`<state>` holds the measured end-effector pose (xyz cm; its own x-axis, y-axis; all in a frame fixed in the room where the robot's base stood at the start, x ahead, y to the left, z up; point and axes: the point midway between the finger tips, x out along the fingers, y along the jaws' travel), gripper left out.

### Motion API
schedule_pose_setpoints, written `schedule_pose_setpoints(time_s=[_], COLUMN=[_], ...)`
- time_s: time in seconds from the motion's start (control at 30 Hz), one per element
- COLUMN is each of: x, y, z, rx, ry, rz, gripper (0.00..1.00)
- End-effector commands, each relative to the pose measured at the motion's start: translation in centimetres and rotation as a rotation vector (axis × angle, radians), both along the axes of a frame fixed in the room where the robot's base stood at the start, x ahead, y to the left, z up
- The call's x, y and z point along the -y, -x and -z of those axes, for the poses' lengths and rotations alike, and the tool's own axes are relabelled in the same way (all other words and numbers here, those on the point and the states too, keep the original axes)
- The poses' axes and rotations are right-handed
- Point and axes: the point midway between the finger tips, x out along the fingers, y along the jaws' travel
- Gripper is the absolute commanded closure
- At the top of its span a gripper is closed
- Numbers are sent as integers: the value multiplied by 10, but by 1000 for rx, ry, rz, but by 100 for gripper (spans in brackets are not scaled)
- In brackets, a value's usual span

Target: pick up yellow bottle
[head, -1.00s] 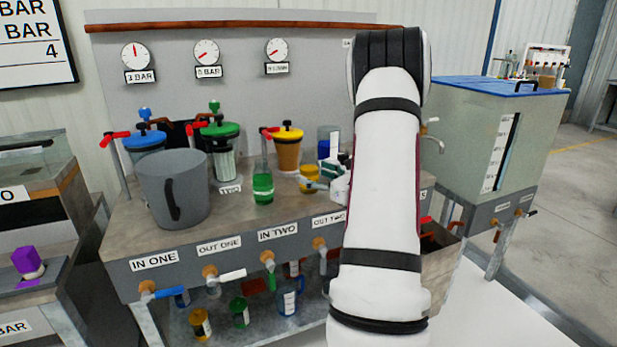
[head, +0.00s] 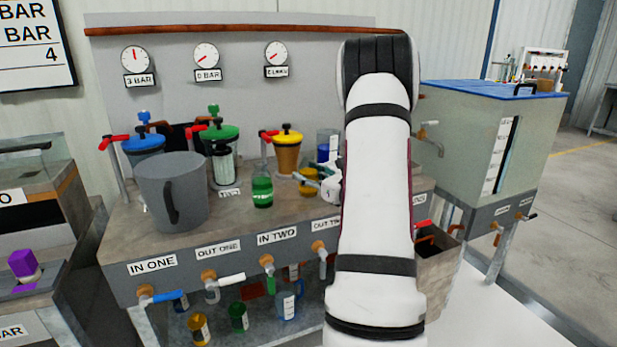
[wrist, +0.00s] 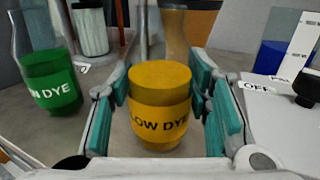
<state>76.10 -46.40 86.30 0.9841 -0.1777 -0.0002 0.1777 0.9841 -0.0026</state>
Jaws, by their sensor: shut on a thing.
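In the head view the yellow bottle (head: 309,181) shows small and partly covered by my gripper (head: 325,182), on the bench top in front of the yellow-lidded pump. My white arm covers what lies to the right of it.
A green dye bottle (head: 262,192) stands left of the yellow one, and it also shows in the wrist view (wrist: 50,85). A grey jug (head: 172,190) stands further left. Valves (head: 266,262) line the bench front. A blue-lidded tank (head: 490,140) is at right.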

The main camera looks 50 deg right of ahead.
Motion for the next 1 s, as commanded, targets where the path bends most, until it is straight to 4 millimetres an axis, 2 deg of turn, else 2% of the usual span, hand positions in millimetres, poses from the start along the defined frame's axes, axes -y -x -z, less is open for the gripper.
schedule_pose_setpoints(time_s=[0.27,0.7,1.0], x=[0,0,-8], y=[0,0,27], z=[-8,-38,-39], rx=[2,3,1], ry=[1,2,0], rz=[0,-1,1], gripper=[90,90,90])
